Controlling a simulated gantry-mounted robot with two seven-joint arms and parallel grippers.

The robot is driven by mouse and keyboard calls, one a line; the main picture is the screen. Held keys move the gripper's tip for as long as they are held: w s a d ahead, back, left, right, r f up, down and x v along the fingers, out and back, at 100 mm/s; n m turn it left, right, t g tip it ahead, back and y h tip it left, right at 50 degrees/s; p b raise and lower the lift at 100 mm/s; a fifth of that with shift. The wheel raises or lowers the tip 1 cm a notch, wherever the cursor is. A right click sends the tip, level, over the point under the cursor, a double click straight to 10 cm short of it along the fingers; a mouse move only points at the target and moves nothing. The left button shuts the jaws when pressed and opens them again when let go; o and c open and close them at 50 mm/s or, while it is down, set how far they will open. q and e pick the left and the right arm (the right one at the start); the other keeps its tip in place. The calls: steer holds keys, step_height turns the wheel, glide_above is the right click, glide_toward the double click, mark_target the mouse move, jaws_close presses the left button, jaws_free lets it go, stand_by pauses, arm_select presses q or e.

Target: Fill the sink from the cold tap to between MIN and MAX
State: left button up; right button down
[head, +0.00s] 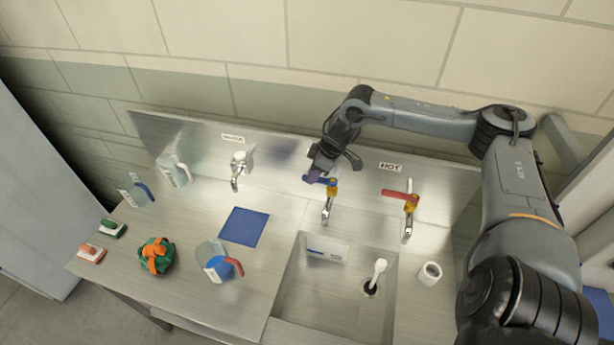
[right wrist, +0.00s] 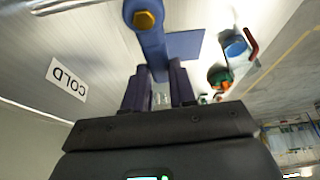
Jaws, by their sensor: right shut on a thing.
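My right gripper (head: 317,172) is shut on the blue lever (head: 326,182) of the cold tap (head: 328,208). In the right wrist view the lever (right wrist: 150,42) runs between the two fingers of the gripper (right wrist: 158,88), below its yellow-capped pivot. The COLD label (right wrist: 68,78) is on the backsplash. The sink (head: 315,307) lies below the tap and looks empty; no stream from the spout can be made out. A white plate with a blue band (head: 327,250) is on the sink's back wall; its marks are too small to read. A white-handled plug (head: 378,270) stands at the drain. My left gripper is out of view.
The hot tap (head: 408,212) with a red lever stands right of the cold tap. A white cup (head: 429,273) is on the right rim.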

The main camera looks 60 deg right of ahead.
steer(key=shift+s+d+f, duration=0.15)
steer(key=shift+s+f, duration=0.05)
steer(key=shift+s, duration=0.05)
steer(key=shift+a+r+n, duration=0.15)
steer(key=shift+a+n, duration=0.05)
steer(key=shift+n, duration=0.3)
steer(key=shift+a+r+n+y+p, duration=0.15)
steer(key=shift+a+n+y+p, duration=0.2)
steer(key=shift+p, duration=0.2)
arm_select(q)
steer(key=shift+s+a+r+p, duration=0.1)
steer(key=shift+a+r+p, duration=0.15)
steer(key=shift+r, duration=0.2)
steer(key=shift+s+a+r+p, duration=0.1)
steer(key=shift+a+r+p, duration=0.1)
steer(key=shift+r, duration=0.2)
arm_select(e)
steer(key=shift+s+a+n+g+y, duration=0.2)
steer(key=shift+a+n+g, duration=0.1)
steer(key=shift+n, duration=0.35)
steer(key=shift+s+a+n+g+y, duration=0.15)
steer(key=shift+a+n+g, duration=0.1)
steer(key=shift+n, duration=0.35)
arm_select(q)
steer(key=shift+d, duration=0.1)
arm_select(e)
steer(key=shift+w, duration=0.1)
